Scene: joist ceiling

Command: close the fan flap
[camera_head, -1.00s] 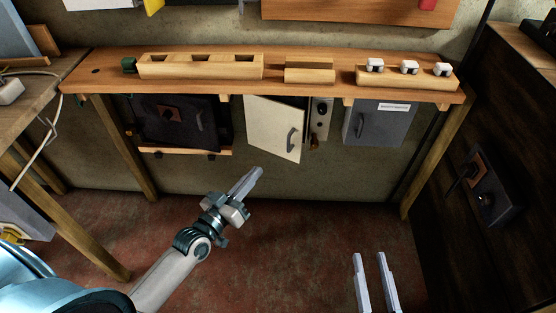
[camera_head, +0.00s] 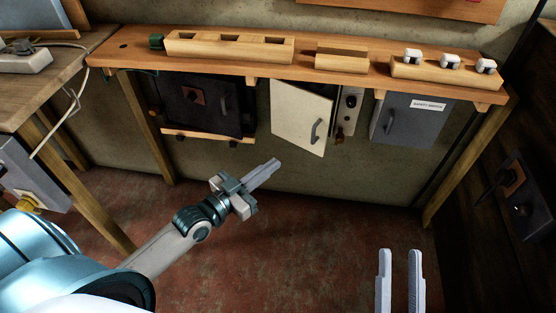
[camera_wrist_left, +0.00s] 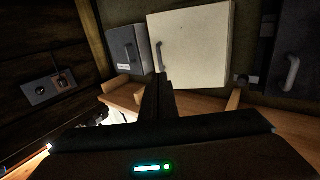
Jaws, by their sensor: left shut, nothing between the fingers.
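My right gripper (camera_head: 400,252) is open and empty at the bottom right, well away from the flap.
A dark panel (camera_head: 215,112) with a handle is left of the flap. A narrow metal control strip (camera_head: 349,105) and a labelled grey box (camera_head: 409,122) are to its right. The wooden shelf (camera_head: 305,80) overhangs them. Wooden legs (camera_head: 146,130) stand at both ends. The red floor between is clear.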

